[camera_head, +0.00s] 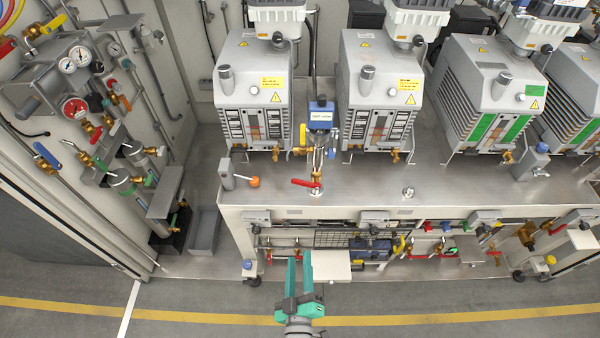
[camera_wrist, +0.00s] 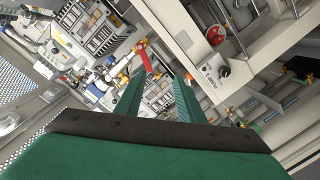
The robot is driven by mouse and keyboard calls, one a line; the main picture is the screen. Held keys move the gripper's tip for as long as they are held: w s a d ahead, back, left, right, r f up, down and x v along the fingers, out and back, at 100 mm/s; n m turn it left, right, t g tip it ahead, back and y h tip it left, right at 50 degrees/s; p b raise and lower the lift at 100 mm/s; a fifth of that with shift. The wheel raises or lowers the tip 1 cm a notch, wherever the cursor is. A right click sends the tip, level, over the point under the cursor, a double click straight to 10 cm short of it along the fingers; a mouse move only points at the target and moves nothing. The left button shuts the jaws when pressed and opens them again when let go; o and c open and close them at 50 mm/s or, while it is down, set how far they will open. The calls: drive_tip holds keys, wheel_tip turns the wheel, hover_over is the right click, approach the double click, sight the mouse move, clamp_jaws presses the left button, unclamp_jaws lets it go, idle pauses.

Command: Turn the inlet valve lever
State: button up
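A red lever (camera_head: 305,183) sits on a brass valve at the front edge of the metal bench, below a blue and white tag (camera_head: 320,115) whose text is too small to read. I cannot tell for sure that it is the inlet valve lever. A yellow lever (camera_head: 302,136) stands upright higher on the same pipework. My gripper (camera_head: 299,256) is open and empty, in front of the bench and apart from the red lever. In the wrist view a red lever (camera_wrist: 145,57) shows beyond the gap between the open green fingertips (camera_wrist: 159,76).
Several grey pumps (camera_head: 253,90) stand in a row on the bench (camera_head: 370,190). A white panel (camera_head: 331,265) juts out under the bench beside my gripper. Gauges and valves (camera_head: 75,60) line the left wall. The floor in front (camera_head: 420,300) is clear.

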sight(306, 183)
drive_tip(key=w+r+n, duration=0.1)
drive_tip(key=w+n, duration=0.1)
drive_tip(key=w, duration=1.3)
drive_tip(key=w+r+n+t, duration=0.1)
drive_tip(key=w+r+n, duration=0.1)
drive_tip(key=w, duration=1.3)
drive_tip(key=shift+r+n, duration=0.15)
drive_tip(key=shift+n, duration=0.65)
